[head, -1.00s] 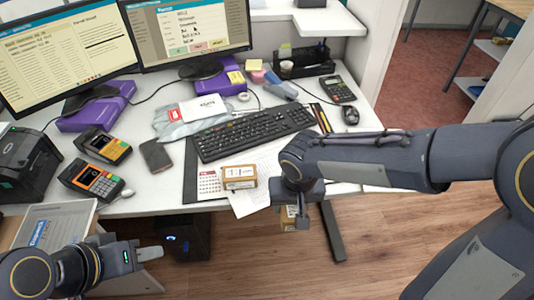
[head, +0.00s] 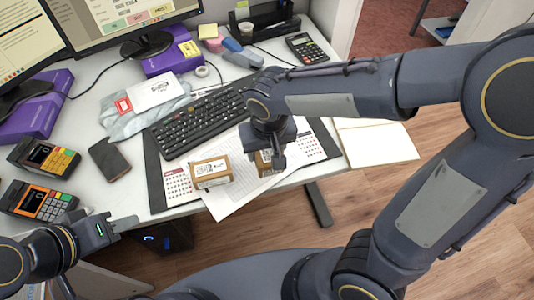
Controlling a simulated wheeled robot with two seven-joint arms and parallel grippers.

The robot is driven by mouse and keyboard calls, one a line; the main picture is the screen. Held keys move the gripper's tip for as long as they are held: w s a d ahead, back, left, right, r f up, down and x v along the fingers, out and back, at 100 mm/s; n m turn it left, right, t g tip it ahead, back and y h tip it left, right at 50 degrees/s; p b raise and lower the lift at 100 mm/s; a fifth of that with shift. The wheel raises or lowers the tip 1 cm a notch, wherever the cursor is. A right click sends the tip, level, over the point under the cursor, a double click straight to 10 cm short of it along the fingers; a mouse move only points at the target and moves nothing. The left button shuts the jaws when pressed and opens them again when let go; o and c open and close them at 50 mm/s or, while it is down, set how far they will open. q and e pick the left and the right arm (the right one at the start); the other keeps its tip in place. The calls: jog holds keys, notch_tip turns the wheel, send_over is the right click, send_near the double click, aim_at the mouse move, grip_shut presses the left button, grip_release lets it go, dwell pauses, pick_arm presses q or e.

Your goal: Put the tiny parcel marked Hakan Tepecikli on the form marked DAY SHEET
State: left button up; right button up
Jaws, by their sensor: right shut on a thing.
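My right gripper (head: 271,160) is shut on a small brown parcel (head: 264,165), over the papers at the desk's front edge. The gripper hides much of this parcel, and I cannot read its name. I cannot tell whether it touches the paper below. Another small brown parcel (head: 211,172) with a white label lies to its left, partly on a calendar pad and partly on paper. White printed sheets (head: 232,200) lie under and around both parcels; no DAY SHEET heading is legible. My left gripper (head: 124,224) is at the lower left, apart from both parcels; its jaw opening is unclear.
A black keyboard (head: 205,122) lies behind the papers. A dark phone (head: 109,159) and card terminals (head: 43,158) are at the left. A cream folder (head: 375,144) lies to the right of my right gripper. A calculator (head: 307,48) stands at the back.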

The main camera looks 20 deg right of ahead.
jog(key=w+f, duration=0.1)
jog(key=w+d+f, duration=0.1)
jog(key=f, duration=0.1)
jog(key=shift+w+f, duration=0.25)
jog(key=shift+w, duration=0.1)
jog(key=shift+w+d+f+b, duration=0.1)
jog(key=shift+f+b, duration=0.2)
jog(key=shift+f, duration=0.6)
jog(key=shift+w+d+f+b, duration=0.1)
jog(key=shift+f+b, duration=0.15)
jog(key=shift+f, duration=0.65)
jog(key=shift+f, duration=0.2)
jog(key=o, duration=1.1)
